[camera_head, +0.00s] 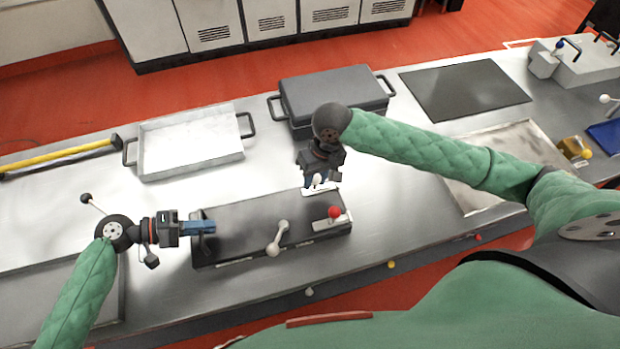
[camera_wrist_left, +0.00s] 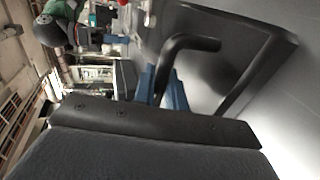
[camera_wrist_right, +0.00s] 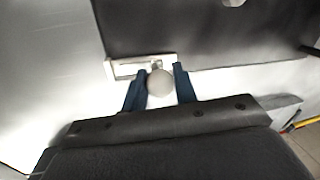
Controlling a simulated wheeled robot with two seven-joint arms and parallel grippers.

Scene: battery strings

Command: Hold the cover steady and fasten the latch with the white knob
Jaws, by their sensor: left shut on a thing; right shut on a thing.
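The dark grey cover (camera_head: 250,222) lies flat on the steel bench, nearest me. My left gripper (camera_head: 208,226) is at its left end, shut on the cover's black handle; the handle also shows between the blue fingers in the left wrist view (camera_wrist_left: 186,46). The white knob (camera_wrist_right: 160,83) sits at the cover's far edge, on a white latch plate (camera_wrist_right: 120,69). My right gripper (camera_wrist_right: 160,88) is shut on this knob, with one finger on each side. In the head view the right gripper (camera_head: 318,178) comes down from behind the cover and partly hides the knob.
A red-knobbed latch (camera_head: 334,212) and a light grey lever (camera_head: 279,236) sit on the cover's near part. Behind stand a silver tray (camera_head: 190,145) and a dark lidded case (camera_head: 325,90). A black plate (camera_head: 465,88) lies to the right.

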